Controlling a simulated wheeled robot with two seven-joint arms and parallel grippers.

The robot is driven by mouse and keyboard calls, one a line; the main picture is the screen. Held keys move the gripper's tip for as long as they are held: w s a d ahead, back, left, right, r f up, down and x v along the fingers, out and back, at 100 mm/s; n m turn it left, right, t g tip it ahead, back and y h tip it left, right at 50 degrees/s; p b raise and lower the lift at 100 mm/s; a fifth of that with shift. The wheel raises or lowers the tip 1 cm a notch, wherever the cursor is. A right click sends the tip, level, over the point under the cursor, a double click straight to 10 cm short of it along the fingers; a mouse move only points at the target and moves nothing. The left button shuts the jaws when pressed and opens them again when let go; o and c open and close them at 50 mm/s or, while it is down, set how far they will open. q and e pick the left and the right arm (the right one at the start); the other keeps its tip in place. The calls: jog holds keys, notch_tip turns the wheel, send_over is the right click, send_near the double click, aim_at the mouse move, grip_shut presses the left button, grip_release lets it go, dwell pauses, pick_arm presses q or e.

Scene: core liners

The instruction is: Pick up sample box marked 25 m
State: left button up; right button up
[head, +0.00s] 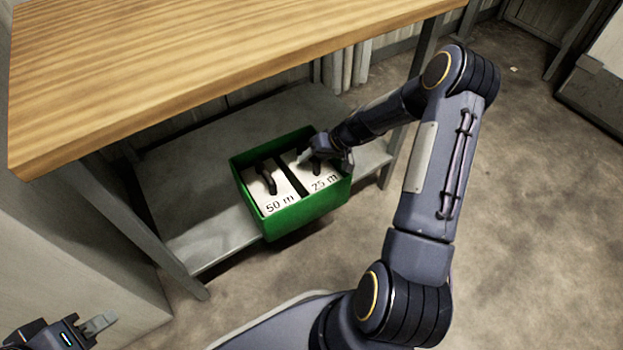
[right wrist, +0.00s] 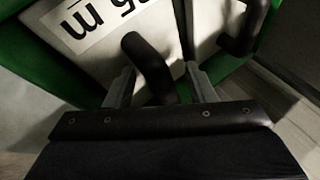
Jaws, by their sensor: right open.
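The sample box marked 25 m (head: 323,181) is a pale box with a black handle. It stands in the right part of a green crate (head: 308,211), beside the box marked 50 m (head: 268,191). My right gripper (head: 318,152) is at the 25 m box's handle. In the right wrist view its open fingers (right wrist: 160,88) lie on either side of that dark handle (right wrist: 148,62), with a gap; part of the label (right wrist: 95,20) shows upside down. My left gripper (head: 98,325) is at the bottom left, far from the crate; its finger gap is unclear.
The crate stands on a grey low shelf (head: 190,190) under a wooden tabletop (head: 200,50), which overhangs behind and left of it. Table legs (head: 140,235) flank the shelf. The 50 m box's handle (right wrist: 243,28) is close to my right fingers.

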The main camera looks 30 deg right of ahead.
grip_shut()
jog(key=shift+d, duration=0.1)
dwell(1.3)
